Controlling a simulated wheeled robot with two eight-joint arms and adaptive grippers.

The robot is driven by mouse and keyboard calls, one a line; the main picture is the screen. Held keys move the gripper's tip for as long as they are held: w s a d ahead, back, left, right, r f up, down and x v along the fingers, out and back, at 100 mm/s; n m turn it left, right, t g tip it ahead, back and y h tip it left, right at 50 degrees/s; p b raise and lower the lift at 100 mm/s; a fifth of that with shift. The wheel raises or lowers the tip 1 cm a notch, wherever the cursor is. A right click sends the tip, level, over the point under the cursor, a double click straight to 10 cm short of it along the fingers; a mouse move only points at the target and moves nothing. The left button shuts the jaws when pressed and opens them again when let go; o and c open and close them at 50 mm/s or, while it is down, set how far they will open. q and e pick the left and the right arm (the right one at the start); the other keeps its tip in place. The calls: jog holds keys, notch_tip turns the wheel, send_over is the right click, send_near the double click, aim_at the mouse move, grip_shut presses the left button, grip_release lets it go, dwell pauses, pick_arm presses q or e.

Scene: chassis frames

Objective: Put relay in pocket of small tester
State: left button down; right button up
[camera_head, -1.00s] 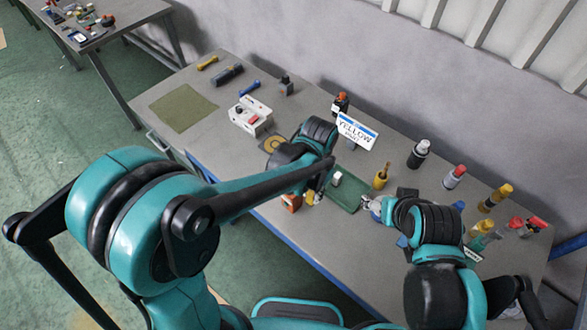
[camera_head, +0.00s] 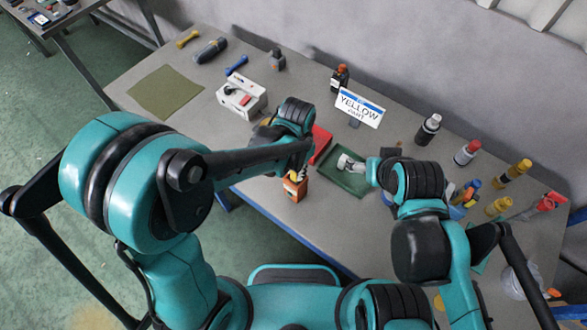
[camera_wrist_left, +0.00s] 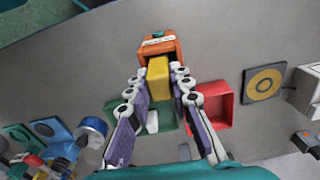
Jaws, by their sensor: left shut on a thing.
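The relay looks to be a yellow block (camera_wrist_left: 158,78), held between the fingers of my left gripper (camera_wrist_left: 160,88) in the left wrist view. An orange box (camera_wrist_left: 158,46) with a pale label, apparently the small tester, lies right at the far end of the block. It also stands at the table's front edge in the head view (camera_head: 294,189), under my left gripper (camera_head: 298,172). Whether the block is inside the pocket or just above it, I cannot tell. My right gripper (camera_head: 357,176) is over the green tray, by a white piece (camera_head: 346,163); its fingers are unclear.
A red tray (camera_head: 320,142) and a green tray (camera_head: 350,183) lie right of the orange box. A white box (camera_head: 242,98) stands behind left. A flat olive mat (camera_head: 165,90) lies far left.

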pick_arm(q)
jog(key=shift+f, duration=0.95)
jog(key=shift+w, duration=0.4)
jog(key=shift+a, duration=0.1)
jog(key=shift+s, duration=0.25)
jog(key=shift+f+b, duration=0.2)
jog(key=shift+b, duration=0.2)
jog(key=c, duration=1.4)
grip_release()
jog(key=shift+w, duration=0.1)
jog(key=shift+o, duration=0.2)
pick_arm(e)
jog(key=shift+x, duration=0.95)
pick_arm(q)
jog(key=shift+r, duration=0.15)
pick_arm(e)
jog(key=shift+s, duration=0.15)
